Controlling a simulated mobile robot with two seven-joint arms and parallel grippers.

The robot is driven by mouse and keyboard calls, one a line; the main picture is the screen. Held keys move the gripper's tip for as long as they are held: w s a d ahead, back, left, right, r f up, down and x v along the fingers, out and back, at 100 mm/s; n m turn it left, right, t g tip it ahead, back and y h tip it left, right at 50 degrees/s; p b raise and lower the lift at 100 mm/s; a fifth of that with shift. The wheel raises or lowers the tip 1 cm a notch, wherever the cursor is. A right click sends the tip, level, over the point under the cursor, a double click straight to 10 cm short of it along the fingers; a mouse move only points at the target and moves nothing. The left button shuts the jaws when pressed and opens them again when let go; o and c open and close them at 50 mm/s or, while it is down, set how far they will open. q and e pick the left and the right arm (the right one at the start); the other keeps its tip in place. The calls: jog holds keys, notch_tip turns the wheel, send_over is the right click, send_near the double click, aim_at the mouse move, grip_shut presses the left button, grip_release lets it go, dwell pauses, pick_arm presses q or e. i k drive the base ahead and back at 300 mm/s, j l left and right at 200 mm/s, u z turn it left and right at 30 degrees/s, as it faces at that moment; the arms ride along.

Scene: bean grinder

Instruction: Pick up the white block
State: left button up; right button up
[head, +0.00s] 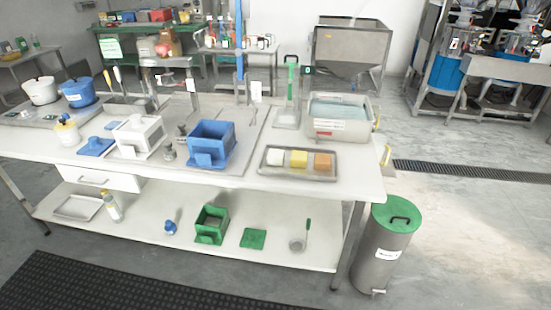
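The white block (276,157) lies at the left end of a grey tray (325,178) on the right half of the workbench. Beside it in the same tray are a yellow block (299,159) and an orange block (322,161). Neither of my grippers shows in the head view. Nothing covers the white block.
The workbench (225,174) holds a blue box (211,144), a white box (139,135) and a grey basin (341,113) behind the tray. A green-lidded bin (383,250) stands at its right end. Green items lie on the lower shelf. Floor at right is open.

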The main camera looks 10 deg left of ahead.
aim_at(274, 157)
jog(key=i+j+z, duration=0.15)
jog(key=j+z, duration=0.9)
jog(key=j, duration=0.2)
jog(key=i, duration=0.05)
